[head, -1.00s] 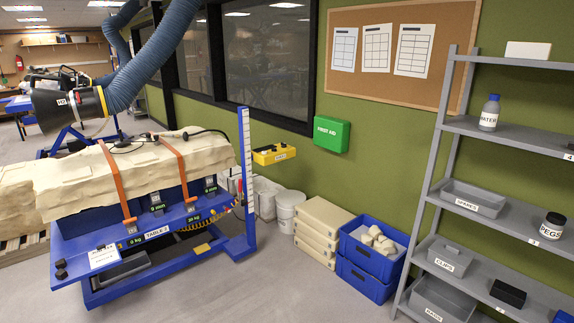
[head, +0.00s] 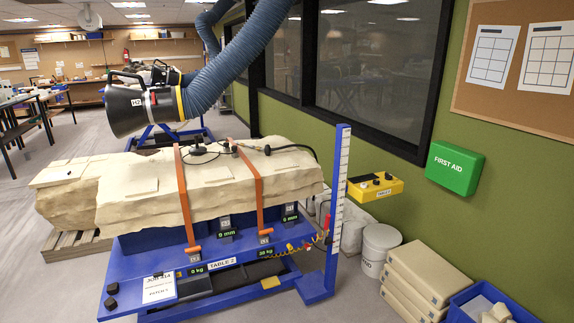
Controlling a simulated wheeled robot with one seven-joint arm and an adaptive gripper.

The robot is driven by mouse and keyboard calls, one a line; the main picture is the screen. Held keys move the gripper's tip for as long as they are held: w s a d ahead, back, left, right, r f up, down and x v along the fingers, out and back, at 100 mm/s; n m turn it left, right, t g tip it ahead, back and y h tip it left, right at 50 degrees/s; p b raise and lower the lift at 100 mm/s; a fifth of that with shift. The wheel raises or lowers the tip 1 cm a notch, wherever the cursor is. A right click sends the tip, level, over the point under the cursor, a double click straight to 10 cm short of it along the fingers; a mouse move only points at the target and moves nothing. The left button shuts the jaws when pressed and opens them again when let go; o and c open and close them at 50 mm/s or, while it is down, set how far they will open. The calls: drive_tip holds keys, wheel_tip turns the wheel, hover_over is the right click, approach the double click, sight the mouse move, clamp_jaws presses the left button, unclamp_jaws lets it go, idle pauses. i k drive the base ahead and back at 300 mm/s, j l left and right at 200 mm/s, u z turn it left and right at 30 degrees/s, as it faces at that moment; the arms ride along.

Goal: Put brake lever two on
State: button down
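The blue lift table (head: 318,285) labelled TABLE 2 carries a large pale plaster-like block (head: 140,205) held by two orange straps (head: 185,195). Small black knobs (head: 112,289) sit at the left end of its front frame. A yellow piece (head: 270,282) shows low in the frame. I cannot tell which part, if any, is brake lever two; no lever label is readable. Readouts on the front rail seem to show 0 kg and 20 kg. My gripper is not in view.
A blue hose with a black hood (head: 130,108) hangs over the block. A white bucket (head: 378,248), stacked slabs (head: 425,275) and a blue crate (head: 465,312) line the wall.

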sight(328, 242)
drive_tip(key=i+z, duration=0.2)
drive_tip(key=i, duration=0.35)
drive_tip(key=i+j+z, duration=0.15)
drive_tip(key=i, duration=0.35)
drive_tip(key=i+j+z, duration=0.2)
drive_tip(key=i, duration=0.3)
drive_tip(key=i+j+z, duration=0.2)
drive_tip(key=i+j, duration=0.15)
drive_tip(key=i, duration=0.15)
drive_tip(key=i+j+z, duration=0.2)
drive_tip(key=i+j, duration=0.15)
drive_tip(key=i, duration=0.6)
